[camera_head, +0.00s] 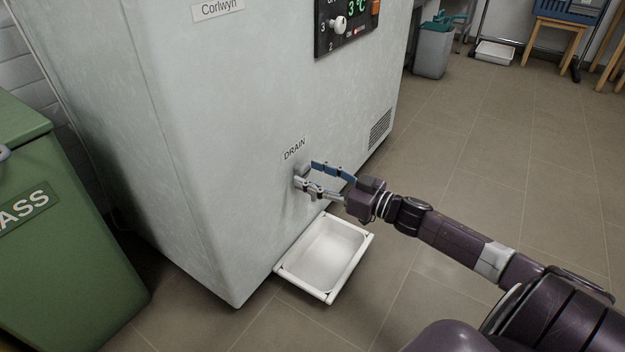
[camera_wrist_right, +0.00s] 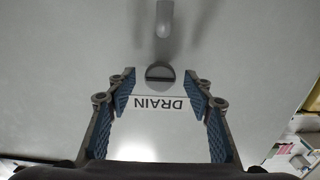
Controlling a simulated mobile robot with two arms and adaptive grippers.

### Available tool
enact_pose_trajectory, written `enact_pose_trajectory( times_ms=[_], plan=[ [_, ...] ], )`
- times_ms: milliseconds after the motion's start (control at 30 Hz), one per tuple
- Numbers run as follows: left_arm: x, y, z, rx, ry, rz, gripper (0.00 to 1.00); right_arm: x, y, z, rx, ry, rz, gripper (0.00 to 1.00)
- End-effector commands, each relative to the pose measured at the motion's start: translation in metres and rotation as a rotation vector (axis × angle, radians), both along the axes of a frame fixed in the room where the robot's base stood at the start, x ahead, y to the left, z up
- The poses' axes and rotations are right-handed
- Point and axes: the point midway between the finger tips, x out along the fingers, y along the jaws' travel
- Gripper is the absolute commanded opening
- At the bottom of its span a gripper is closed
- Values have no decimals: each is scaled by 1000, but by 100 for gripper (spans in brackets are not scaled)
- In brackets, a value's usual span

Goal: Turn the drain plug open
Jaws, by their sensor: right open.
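The drain plug (camera_wrist_right: 160,72) is a small round grey piece with a straight bar across it, on the pale front panel beside the "DRAIN" label (camera_head: 294,149). In the right wrist view the label (camera_wrist_right: 160,103) reads upside down, and the bar lies about level across the picture. My right gripper (camera_head: 306,173) is open at the panel just below the label. In the wrist view its fingertips (camera_wrist_right: 160,74) are on either side of the plug, with a gap to each side. In the head view the fingers partly hide the plug. My left gripper is not in view.
A grey spout (camera_wrist_right: 163,18) sticks out near the plug. A white tray (camera_head: 325,252) is on the floor below, against the freezer-like cabinet (camera_head: 200,110). A control panel (camera_head: 345,25) is higher up. A green bin (camera_head: 70,270) stands left.

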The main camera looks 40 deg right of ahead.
Motion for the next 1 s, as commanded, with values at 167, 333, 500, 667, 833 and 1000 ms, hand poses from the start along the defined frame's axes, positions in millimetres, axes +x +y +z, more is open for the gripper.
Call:
enact_pose_trajectory(
  times_ms=[167, 333, 500, 667, 833, 1000],
  plan=[
    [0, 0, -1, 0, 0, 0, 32, 2, 1, 0, 0, 1, 1, 47],
    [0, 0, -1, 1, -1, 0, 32, 2, 1, 0, 0, 1, 1, 45],
    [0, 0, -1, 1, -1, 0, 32, 2, 1, 0, 1, 0, 0, 26],
    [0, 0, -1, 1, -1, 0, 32, 2, 1, 0, 1, 0, 0, 9],
    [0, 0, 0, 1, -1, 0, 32, 2, 1, 0, -4, -2, 0, 6],
    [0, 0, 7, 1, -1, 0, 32, 2, 1, 2, -37, -15, 0, 6]
  ],
)
